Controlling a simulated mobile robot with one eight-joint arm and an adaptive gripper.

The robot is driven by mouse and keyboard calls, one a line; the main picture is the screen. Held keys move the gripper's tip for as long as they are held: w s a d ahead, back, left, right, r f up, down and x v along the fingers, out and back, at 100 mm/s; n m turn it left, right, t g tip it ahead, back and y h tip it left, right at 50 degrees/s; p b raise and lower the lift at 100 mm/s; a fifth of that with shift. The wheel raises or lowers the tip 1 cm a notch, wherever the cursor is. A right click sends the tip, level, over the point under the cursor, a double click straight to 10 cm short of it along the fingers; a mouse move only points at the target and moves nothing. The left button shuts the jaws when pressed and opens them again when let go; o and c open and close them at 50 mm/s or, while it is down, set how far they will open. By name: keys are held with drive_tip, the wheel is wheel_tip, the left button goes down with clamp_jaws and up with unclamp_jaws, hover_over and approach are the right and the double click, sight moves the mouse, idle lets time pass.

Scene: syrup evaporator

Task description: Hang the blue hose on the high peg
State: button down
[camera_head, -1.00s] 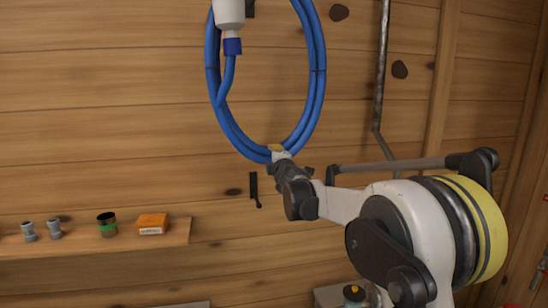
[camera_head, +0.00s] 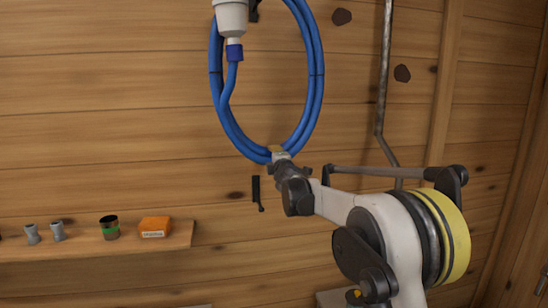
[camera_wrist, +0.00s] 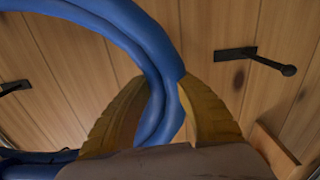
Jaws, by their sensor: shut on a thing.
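The blue hose (camera_head: 317,90) is a looped coil with a white-and-blue end fitting (camera_head: 232,20); its top is cut off in the head view. My gripper (camera_head: 279,155) is shut on the bottom of the coil. In the wrist view the hose (camera_wrist: 155,60) passes between the yellow finger pads of my gripper (camera_wrist: 165,110). A black high peg (camera_head: 254,12) shows on the wall inside the coil's outline, partly hidden by the fitting. I cannot tell whether the hose touches it. A lower black peg (camera_head: 257,193) is below the coil, bare.
A wooden shelf (camera_head: 100,245) at the lower left bears grey fittings (camera_head: 45,232), a dark can with a green band (camera_head: 109,227) and an orange box (camera_head: 154,227). A metal pipe (camera_head: 383,90) runs down the wall at right of the coil.

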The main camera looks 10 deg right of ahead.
drive_tip(key=w+p, duration=0.6)
drive_tip(key=w, duration=0.7)
idle(0.7)
drive_tip(key=shift+w+f, duration=0.1)
idle(0.4)
drive_tip(key=f, duration=0.1)
drive_tip(key=w+f, duration=0.1)
drive_tip(key=shift+f+p, duration=0.35)
drive_tip(key=shift+p, duration=0.05)
idle(0.4)
